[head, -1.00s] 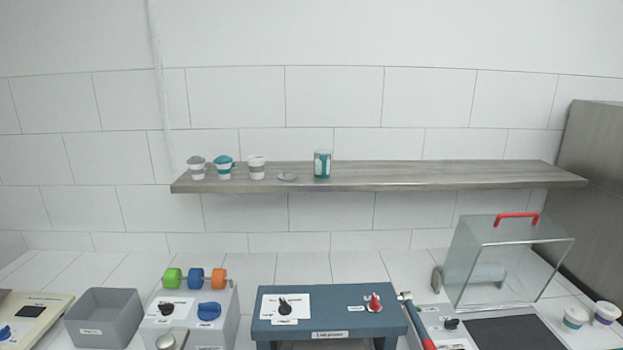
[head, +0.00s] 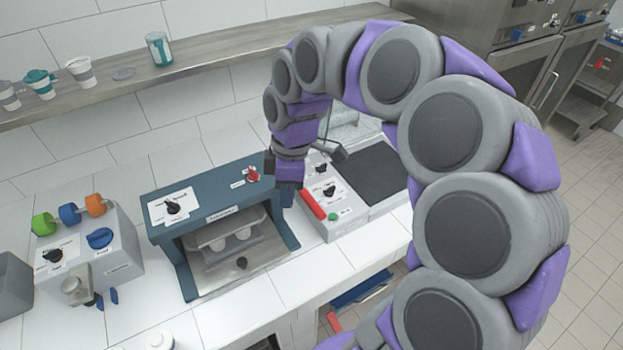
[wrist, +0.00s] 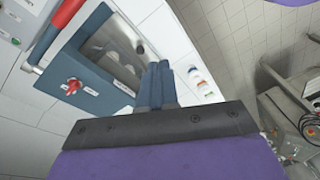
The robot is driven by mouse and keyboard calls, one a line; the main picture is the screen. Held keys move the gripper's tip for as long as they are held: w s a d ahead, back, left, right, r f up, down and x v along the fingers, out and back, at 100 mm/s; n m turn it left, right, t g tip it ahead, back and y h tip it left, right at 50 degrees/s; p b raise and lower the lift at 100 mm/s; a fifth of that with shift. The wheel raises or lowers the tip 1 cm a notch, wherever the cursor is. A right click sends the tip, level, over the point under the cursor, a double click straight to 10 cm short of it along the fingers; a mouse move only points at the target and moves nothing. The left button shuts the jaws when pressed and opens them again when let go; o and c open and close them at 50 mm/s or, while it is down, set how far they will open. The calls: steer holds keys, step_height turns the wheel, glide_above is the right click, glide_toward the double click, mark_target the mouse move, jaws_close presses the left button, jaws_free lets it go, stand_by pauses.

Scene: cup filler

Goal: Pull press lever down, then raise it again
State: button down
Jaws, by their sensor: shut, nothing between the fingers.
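The press is a blue machine (head: 205,188) on the white counter, with a red knob (head: 252,174) and a black knob (head: 173,207) on top. Its lever's red handle (head: 313,204) lies at the press's right side, slanting forward; the rest of the lever is partly hidden by my gripper. In the wrist view the red handle (wrist: 66,13) is at the upper left, beside the press (wrist: 88,88). My gripper (head: 287,197) is shut and empty, pointing down near the press's right front edge, just left of the handle. Its blue fingers also show together in the wrist view (wrist: 157,70).
A grey control box (head: 330,185) with a dark pad (head: 368,170) stands right of the lever. A grey dispenser with coloured knobs (head: 90,245) stands left. A shelf with cups (head: 80,72) runs behind. The counter's front edge is close.

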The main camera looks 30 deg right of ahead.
steer(key=w+d+n+p, duration=0.3)
steer(key=w+d, duration=0.5)
steer(key=n+p, duration=0.2)
glide_toward(313, 200)
steer(key=f, duration=0.4)
steer(key=a+f+p, duration=0.1)
steer(key=f, duration=0.1)
steer(key=shift+s+f, duration=0.25)
steer(key=shift+f, duration=0.1)
steer(key=shift+a+f, duration=0.1)
